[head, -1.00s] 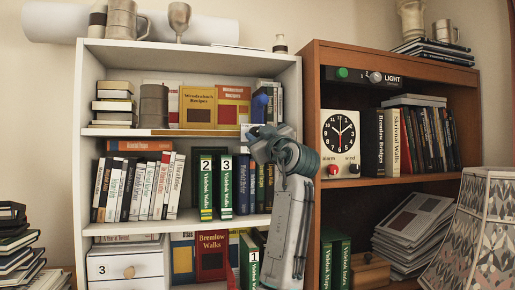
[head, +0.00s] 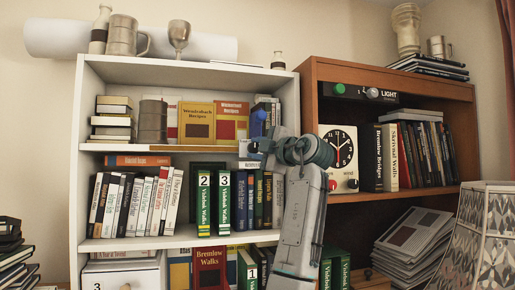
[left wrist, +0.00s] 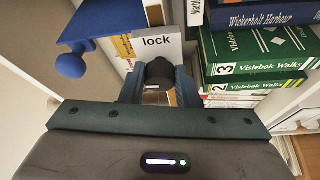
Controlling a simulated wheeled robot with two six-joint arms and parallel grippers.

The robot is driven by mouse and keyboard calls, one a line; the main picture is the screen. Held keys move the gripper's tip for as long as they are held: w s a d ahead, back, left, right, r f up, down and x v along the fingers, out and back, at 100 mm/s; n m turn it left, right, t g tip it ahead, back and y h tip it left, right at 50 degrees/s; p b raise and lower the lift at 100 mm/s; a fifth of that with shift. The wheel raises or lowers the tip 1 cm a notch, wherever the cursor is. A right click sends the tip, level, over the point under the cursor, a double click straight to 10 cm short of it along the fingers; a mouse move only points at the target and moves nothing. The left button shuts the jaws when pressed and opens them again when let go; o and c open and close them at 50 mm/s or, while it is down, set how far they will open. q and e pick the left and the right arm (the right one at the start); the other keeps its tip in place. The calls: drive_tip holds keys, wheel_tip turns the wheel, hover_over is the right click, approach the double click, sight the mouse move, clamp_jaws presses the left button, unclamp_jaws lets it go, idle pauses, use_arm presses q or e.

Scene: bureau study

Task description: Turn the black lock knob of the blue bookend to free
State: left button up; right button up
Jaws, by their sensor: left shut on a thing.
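The black lock knob (left wrist: 160,73) shows in the left wrist view, between the two fingers of my left gripper (left wrist: 159,88), which is shut on it. A white plate marked "lock" (left wrist: 155,43) stands just behind the knob. The blue bookend (left wrist: 80,38) shows at the upper left of that view, and on the upper shelf in the head view (head: 258,121). In the head view my left gripper (head: 252,149) is at the shelf edge just below the bookend, and the knob is hidden there. Which way the knob is turned is hard to tell. My right gripper is not in view.
The white bookcase (head: 190,68) holds several books close below and beside my gripper, including the green Vislebok Walks volumes (head: 224,203). A brown cabinet (head: 312,95) with a clock (head: 338,150) stands to the right. A patterned lampshade (head: 480,240) is at far right.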

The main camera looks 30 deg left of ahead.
use_arm(q)
drive_tip(key=shift+n, duration=0.4)
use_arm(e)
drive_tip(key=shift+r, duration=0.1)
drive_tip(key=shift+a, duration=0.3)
use_arm(q)
drive_tip(key=o, duration=1)
drive_tip(key=shift+c, duration=0.2)
drive_tip(key=r+b+v, duration=0.1)
drive_tip(key=b+v, duration=0.3)
drive_tip(key=v, duration=0.6)
drive_tip(key=shift+d+f, duration=0.3)
drive_tip(key=shift+d, duration=0.1)
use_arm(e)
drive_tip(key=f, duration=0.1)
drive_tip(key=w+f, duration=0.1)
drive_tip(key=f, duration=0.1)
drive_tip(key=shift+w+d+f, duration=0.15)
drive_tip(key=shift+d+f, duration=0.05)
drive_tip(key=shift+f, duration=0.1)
use_arm(q)
drive_tip(key=shift+s, duration=0.1)
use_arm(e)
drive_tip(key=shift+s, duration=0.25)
